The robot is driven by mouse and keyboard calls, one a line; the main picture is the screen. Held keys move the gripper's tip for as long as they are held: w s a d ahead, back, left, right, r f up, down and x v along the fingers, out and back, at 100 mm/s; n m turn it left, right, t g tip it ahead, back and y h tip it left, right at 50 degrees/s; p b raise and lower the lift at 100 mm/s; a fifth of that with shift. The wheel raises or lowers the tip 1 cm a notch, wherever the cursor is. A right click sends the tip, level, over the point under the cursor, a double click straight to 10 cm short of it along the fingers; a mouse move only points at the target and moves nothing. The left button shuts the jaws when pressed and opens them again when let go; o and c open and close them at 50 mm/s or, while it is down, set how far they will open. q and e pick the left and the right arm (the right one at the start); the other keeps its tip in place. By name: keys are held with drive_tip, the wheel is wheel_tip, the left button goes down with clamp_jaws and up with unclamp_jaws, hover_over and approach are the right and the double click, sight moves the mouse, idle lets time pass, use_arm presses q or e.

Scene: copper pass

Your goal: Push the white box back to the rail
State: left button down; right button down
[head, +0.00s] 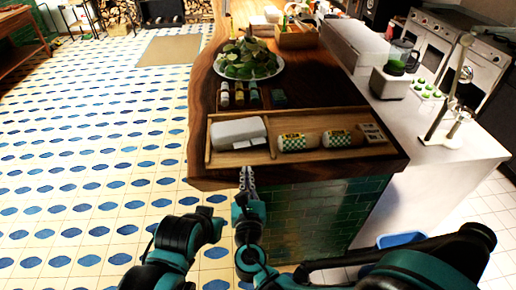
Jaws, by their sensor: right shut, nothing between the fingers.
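The white box (238,132) lies at the left end of a shallow wooden tray (284,157) near the front edge of the wooden counter. A raised wooden strip, likely the rail (300,112), runs along the tray's far side, behind the box. My right gripper (246,171) is shut and empty. It points at the counter's front edge, just in front of the box, and looks apart from it. A black and teal arm part of mine (185,240) shows to the left of it; its fingers cannot be made out.
Two green-and-white checked packs (292,143) and a labelled packet (372,133) lie in the tray right of the box. Small jars (239,93) and a plate of green fruit (247,60) stand behind. A white counter (430,140) adjoins at right.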

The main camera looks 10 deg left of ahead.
drive_tip(key=n, duration=0.1)
drive_tip(key=b, duration=0.3)
approach(242, 127)
drive_tip(key=w, duration=0.2)
drive_tip(key=f, duration=0.1)
drive_tip(key=shift+w+a+f, duration=0.1)
drive_tip(key=shift+w+a, duration=0.15)
drive_tip(key=shift+w, duration=0.15)
drive_tip(key=shift+w+a, duration=0.1)
drive_tip(key=shift+w, duration=0.15)
drive_tip(key=x, duration=0.7)
drive_tip(key=shift+w+a, duration=0.1)
drive_tip(key=shift+a, duration=0.05)
